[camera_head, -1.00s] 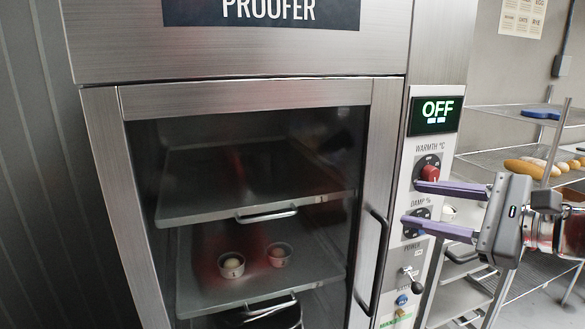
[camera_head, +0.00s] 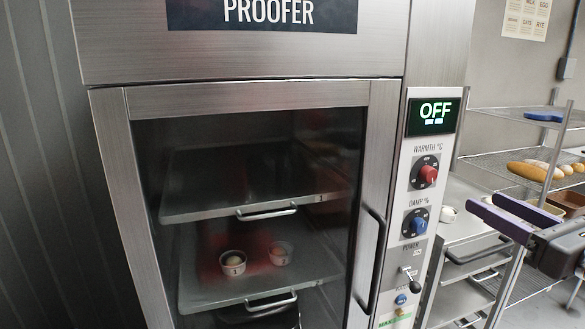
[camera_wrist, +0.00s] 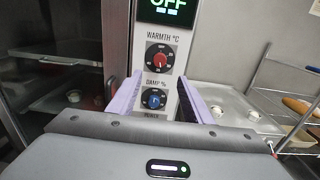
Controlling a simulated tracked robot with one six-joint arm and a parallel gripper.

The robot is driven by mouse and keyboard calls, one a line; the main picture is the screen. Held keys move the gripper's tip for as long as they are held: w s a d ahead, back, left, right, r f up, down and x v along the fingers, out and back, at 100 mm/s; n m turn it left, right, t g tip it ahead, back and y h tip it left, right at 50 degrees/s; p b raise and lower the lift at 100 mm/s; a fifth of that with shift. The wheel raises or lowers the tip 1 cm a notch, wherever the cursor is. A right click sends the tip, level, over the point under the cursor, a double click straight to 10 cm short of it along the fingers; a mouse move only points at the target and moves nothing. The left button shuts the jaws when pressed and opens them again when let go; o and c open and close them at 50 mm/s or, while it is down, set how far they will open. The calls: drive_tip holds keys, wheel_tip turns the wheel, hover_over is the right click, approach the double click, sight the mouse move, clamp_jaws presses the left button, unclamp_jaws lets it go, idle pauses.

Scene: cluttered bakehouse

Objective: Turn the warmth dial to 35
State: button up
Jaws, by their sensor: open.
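The warmth dial (camera_head: 428,174) is a red knob on a dark round scale, on the proofer's white control strip. It also shows in the wrist view (camera_wrist: 160,59), above the damp dial. The blue damp dial (camera_head: 418,224) sits just below it, and in the wrist view (camera_wrist: 153,101) it shows between my fingers. The display (camera_head: 433,111) above reads OFF. My gripper (camera_head: 490,218) is open and empty, with purple fingers. It is to the right of the control strip in the head view, apart from both dials. The exact setting of the warmth dial is too small to read.
The proofer's glass door (camera_head: 262,190) is closed, with trays and two small cups inside. A power lever (camera_head: 411,276) and a blue button (camera_head: 401,299) sit below the dials. A wire rack (camera_head: 490,160) with bread stands at the right.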

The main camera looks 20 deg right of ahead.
sight(433, 175)
drive_tip(key=shift+w, duration=0.1)
drive_tip(key=shift+w+a, duration=0.15)
drive_tip(key=shift+w, duration=3.25)
drive_tip(key=shift+w+a, duration=0.1)
drive_tip(key=shift+w, duration=3.3)
drive_tip(key=shift+c, duration=0.2)
drive_tip(key=c, duration=1)
drive_tip(key=shift+m, duration=0.3)
drive_tip(key=shift+d+m, duration=0.1)
drive_tip(key=shift+m, duration=1.2)
